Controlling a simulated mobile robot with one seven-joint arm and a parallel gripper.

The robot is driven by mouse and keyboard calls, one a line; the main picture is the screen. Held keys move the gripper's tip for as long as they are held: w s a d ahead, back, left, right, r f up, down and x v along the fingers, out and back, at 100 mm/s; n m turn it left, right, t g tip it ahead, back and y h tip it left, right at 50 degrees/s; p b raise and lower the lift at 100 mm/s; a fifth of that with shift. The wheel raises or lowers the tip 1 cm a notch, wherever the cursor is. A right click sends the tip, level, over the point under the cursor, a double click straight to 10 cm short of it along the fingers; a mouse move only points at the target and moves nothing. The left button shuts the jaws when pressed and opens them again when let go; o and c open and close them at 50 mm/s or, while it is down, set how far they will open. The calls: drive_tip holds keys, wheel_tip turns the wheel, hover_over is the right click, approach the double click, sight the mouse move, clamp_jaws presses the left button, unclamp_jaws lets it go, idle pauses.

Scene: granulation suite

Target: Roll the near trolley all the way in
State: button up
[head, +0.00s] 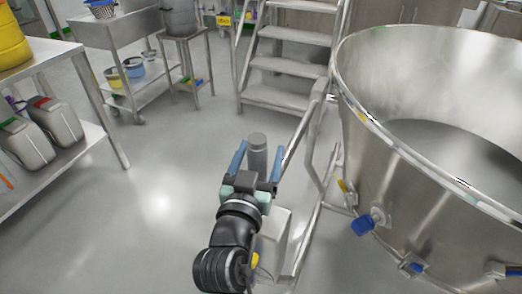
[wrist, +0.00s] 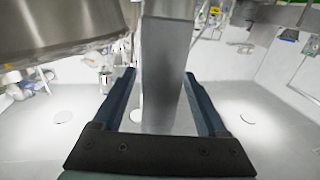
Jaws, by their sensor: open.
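A large round steel bowl (head: 395,185) stands at the right in the head view, with a tubular steel frame (head: 312,170) beside it. I take these to be the near trolley; its wheels do not show clearly. My gripper (head: 258,158) is left of the frame, its blue fingers apart. A grey upright post (head: 257,141) stands between the fingers; it also shows in the wrist view (wrist: 165,70). Gaps show between it and the fingers, so they are not shut on it. Whether the post belongs to the trolley is unclear.
Steel steps (head: 285,66) stand behind the frame. A wheeled steel cart (head: 120,32) with tubs and a small table (head: 186,38) with a pot are at the back left. A bench (head: 88,150) with canisters is at the left. The floor (head: 150,215) left of my arm is clear.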

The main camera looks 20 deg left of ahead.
drive_tip(key=shift+w, duration=0.4)
clamp_jaws()
idle(1.3)
